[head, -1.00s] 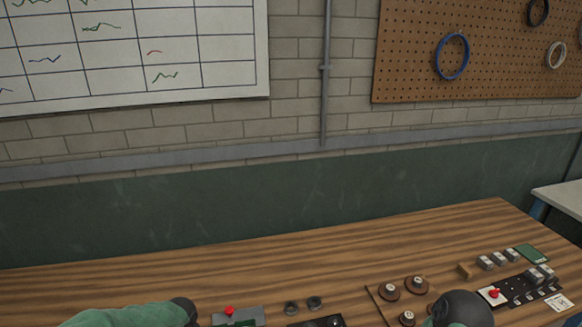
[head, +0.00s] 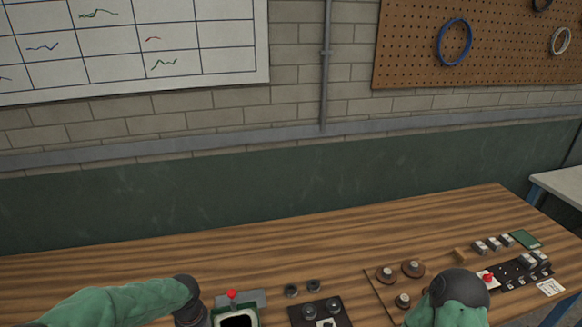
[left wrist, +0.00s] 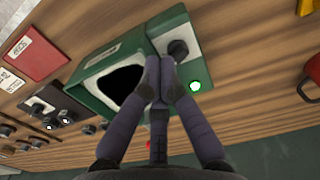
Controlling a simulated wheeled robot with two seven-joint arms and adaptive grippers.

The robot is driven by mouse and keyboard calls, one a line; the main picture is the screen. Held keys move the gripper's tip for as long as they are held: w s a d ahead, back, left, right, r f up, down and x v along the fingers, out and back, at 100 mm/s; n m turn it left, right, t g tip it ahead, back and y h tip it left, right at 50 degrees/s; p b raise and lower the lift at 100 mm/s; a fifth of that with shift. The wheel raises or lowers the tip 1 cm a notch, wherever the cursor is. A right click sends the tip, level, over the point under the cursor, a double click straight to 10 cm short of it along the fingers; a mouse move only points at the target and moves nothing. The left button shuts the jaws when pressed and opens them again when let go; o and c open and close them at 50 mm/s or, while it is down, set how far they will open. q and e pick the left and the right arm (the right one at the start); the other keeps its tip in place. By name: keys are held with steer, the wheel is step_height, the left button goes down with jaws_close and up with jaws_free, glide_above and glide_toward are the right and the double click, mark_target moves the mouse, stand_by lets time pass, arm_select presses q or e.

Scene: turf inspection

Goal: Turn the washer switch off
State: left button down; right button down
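The washer appears to be a green box (left wrist: 93,88) with a dark opening, filling the middle of the left wrist view. In the head view the box (head: 252,313) is cut off at the bottom edge, beside my left wrist. My right gripper is out of view.
A red button (head: 231,294) stands by a grey plate behind the box. Dark round knobs (head: 313,286) and a black panel (head: 340,306) lie right of it. A board with round pegs (head: 372,285) and a switch strip (head: 510,272) lie further right. The bench's back is clear.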

arm_select(q)
step_height(320, 180, up, 2)
steer(key=shift+r+p, duration=0.1)
steer(key=shift+p, duration=0.4)
steer(key=shift+s+a+f+b, duration=0.15)
steer(key=shift+a+f+b, duration=0.3)
steer(key=shift+f+b, duration=0.5)
steer(key=shift+s+a+f+b, duration=0.1)
steer(key=shift+a+f+b, duration=0.3)
steer(key=shift+f+b, duration=0.55)
steer(key=shift+s+a+f+b, duration=0.15)
steer(key=shift+a+f+b, duration=0.45)
steer(key=shift+f, duration=0.55)
steer(key=shift+w+d+r, duration=0.1)
steer(key=shift+w+d, duration=0.1)
steer(key=shift+d, duration=0.2)
steer(key=shift+d+b, duration=0.3)
steer(key=shift+d, duration=0.15)
steer(key=shift+d, duration=0.1)
